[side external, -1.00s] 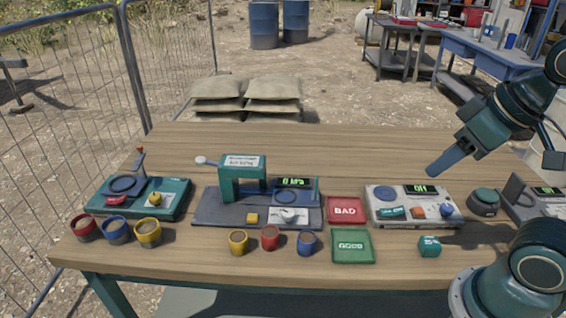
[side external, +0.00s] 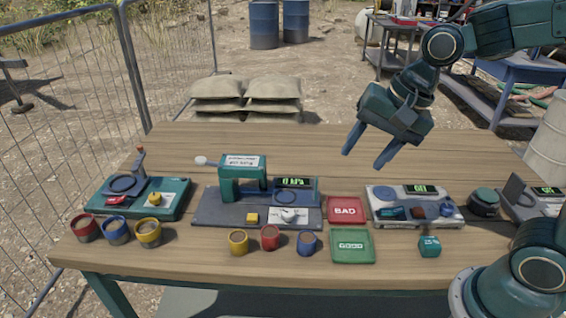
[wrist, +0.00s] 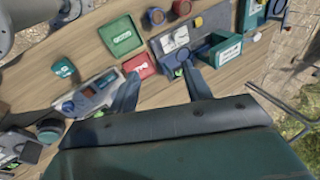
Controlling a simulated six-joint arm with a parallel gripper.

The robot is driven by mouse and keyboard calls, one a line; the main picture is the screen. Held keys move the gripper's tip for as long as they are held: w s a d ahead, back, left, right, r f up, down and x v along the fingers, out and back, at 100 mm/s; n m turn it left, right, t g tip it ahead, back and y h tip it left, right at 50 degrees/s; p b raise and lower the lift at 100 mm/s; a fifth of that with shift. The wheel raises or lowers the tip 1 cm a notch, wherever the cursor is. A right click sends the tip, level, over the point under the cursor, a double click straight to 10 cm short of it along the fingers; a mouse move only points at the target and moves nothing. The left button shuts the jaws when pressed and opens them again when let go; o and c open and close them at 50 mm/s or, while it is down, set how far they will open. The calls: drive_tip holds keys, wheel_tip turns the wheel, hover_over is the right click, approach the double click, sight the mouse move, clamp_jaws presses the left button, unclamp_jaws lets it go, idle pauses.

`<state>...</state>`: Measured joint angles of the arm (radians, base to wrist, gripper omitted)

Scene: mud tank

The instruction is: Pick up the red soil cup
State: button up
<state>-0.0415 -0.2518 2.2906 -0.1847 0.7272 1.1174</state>
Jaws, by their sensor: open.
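A small red soil cup (side external: 270,237) stands upright near the table's front, between a yellow cup (side external: 238,242) and a blue cup (side external: 307,243). In the wrist view the red cup (wrist: 181,7) is at the top edge, beside the blue cup (wrist: 156,16). A second, larger red cup (side external: 85,228) stands at the far left of the table. My gripper (side external: 362,158) is open and empty, high above the table, behind and to the right of the small red cup. Its two fingers (wrist: 158,83) show apart in the wrist view.
A red BAD tray (side external: 346,209) and a green tray (side external: 352,247) lie right of the small cups. A green press device (side external: 242,180) stands behind them. A grey device (side external: 414,207) and a teal block (side external: 429,246) are farther right.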

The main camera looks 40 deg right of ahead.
drive_tip(key=w+a+f+m+g+y, duration=0.2)
drive_tip(key=w+a+f+m, duration=0.5)
drive_tip(key=w+f+m, duration=0.3)
drive_tip(key=shift+w+a+f+m, duration=0.2)
drive_tip(key=shift+w+m, duration=0.15)
drive_tip(key=shift+m, duration=1.05)
hover_over(269, 234)
drive_tip(key=s+d, duration=0.1)
drive_tip(key=d, duration=0.1)
drive_tip(key=shift+a+f, duration=0.15)
drive_tip(key=shift+f, duration=3.8)
drive_tip(key=shift+x, duration=2.6)
